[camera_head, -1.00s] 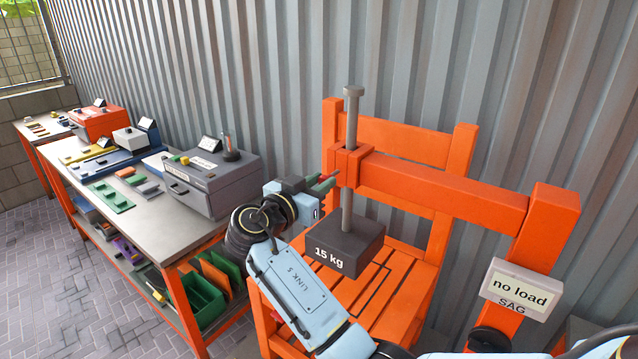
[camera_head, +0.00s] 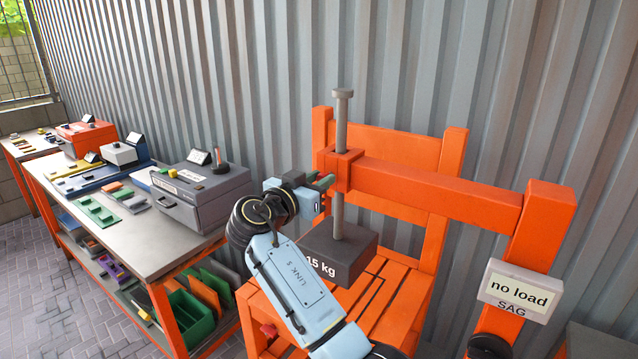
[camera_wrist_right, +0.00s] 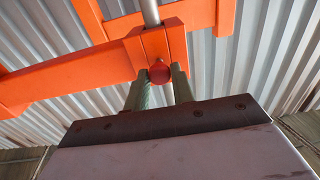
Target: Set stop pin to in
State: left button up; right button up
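The stop pin's round red knob (camera_wrist_right: 159,73) shows in the right wrist view at the orange collar (camera_wrist_right: 158,45) around the steel rod. In the head view the knob is hidden behind my fingers. My right gripper (camera_head: 326,182) is at the left side of the orange collar (camera_head: 344,166). In the right wrist view its two green fingers (camera_wrist_right: 161,85) stand on either side of the knob, a narrow gap apart. I cannot tell whether they press on the knob. How deep the pin sits is not clear. My left gripper is not in view.
A dark 15 kg block (camera_head: 345,258) is at the rod's lower end, above the orange slatted seat (camera_head: 385,300). A "no load" sign (camera_head: 520,290) is on the right post. A workbench (camera_head: 110,243) with boxes stands at the left. A corrugated wall is behind.

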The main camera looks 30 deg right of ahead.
jog(key=o, duration=0.4)
jog(key=shift+d, duration=0.2)
jog(key=shift+c, duration=0.2)
jog(key=shift+a, duration=0.1)
jog(key=b+v, duration=0.4)
jog(key=v, duration=0.9)
jog(key=shift+a, duration=0.15)
